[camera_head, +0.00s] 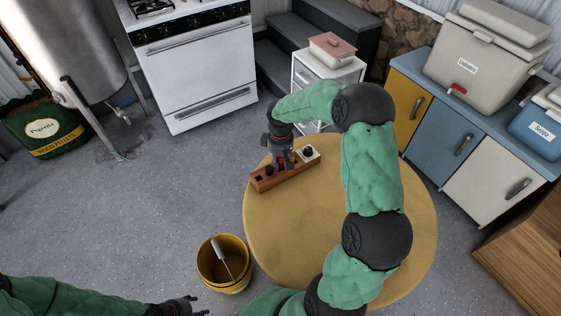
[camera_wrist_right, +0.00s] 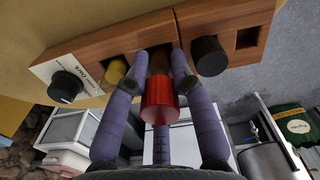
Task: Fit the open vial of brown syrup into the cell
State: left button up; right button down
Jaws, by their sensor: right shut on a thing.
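A long wooden rack (camera_head: 285,180) lies on the round yellow table; it also shows across the top of the right wrist view (camera_wrist_right: 110,43). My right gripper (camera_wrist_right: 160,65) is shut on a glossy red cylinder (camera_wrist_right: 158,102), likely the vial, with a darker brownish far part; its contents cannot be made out. The cylinder is at the rack's middle; whether its hidden far end sits in a cell cannot be told. An empty square cell (camera_wrist_right: 247,37) is at the rack's end, beyond a black cylinder (camera_wrist_right: 209,56). My left gripper (camera_head: 185,306) is at the bottom edge, away from the table.
A yellow cylinder (camera_wrist_right: 116,70) stands in the rack beside my fingers, near a white panel with a black knob (camera_wrist_right: 65,86). A yellow bucket (camera_head: 222,268) with a tool inside is on the floor. The table's (camera_head: 290,240) front is clear.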

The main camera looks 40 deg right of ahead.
jog(key=shift+f, duration=0.15)
jog(key=c, duration=1.3)
grip_release()
jog(key=shift+c, duration=0.2)
notch_tip(320, 180, up, 12)
jog(key=p, duration=0.4)
jog(key=shift+r, duration=0.2)
